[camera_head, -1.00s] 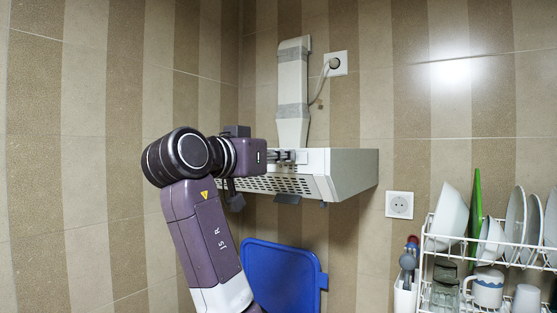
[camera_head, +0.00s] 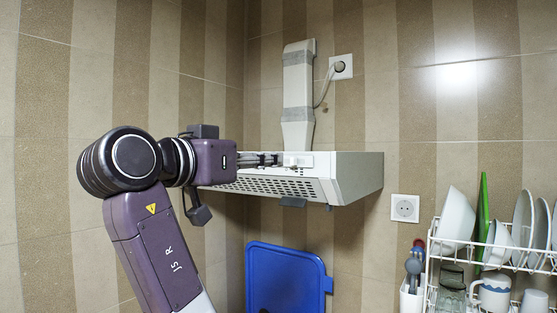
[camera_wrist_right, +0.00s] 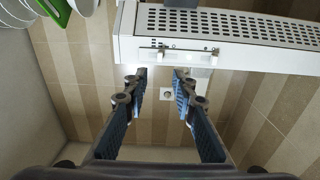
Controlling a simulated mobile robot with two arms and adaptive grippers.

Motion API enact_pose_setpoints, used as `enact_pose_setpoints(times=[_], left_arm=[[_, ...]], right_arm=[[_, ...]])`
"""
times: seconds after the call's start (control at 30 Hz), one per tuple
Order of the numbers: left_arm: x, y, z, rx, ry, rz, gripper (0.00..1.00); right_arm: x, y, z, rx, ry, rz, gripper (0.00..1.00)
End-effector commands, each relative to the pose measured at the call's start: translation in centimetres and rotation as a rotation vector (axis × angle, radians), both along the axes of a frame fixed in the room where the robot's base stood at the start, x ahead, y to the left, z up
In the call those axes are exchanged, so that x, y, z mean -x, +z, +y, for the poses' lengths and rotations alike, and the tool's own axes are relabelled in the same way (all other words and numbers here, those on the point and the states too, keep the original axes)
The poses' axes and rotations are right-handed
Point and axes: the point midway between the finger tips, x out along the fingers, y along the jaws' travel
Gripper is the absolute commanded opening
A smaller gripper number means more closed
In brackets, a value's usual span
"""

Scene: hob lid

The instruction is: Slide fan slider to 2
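A white range hood (camera_head: 345,178) hangs on the wall, its perforated underside showing. Its pale front control strip (camera_head: 298,160) faces left; in the right wrist view the strip (camera_wrist_right: 240,58) carries a slim slider fitting with small knobs (camera_wrist_right: 161,46). I cannot read any markings or tell the slider's setting. My right gripper (camera_head: 276,160) is at the hood's front edge near the strip in the head view. In the right wrist view my right gripper (camera_wrist_right: 160,78) is open, its two fingers apart with nothing between them, tips just below the strip. My left gripper is not in view.
A wall socket (camera_head: 405,208) is right of the hood. A blue board (camera_head: 286,280) stands below. A dish rack (camera_head: 432,262) with plates, bowls and a mug is at lower right. The wall left of my right arm is clear.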

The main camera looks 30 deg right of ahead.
Motion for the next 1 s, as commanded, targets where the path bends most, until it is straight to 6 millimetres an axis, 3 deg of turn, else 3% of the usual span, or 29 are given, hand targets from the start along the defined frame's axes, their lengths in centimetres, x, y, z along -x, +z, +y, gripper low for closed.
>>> enact_pose_setpoints(times=[0.1,0.3,0.83,0.93,1.0], left_arm=[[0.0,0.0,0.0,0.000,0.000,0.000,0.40],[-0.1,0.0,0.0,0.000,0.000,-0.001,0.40],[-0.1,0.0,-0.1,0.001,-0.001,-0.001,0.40],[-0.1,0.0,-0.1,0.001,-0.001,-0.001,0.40],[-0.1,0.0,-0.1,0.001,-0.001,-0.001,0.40]], right_arm=[[0.7,0.0,1.9,0.001,0.003,0.000,0.25],[1.4,0.0,3.3,0.000,0.000,0.001,0.25],[1.3,-0.1,3.3,0.000,0.001,0.002,0.25],[0.4,-1.6,3.1,-0.005,0.018,0.030,0.25],[-1.1,-4.1,2.8,-0.013,0.047,0.077,0.25]])
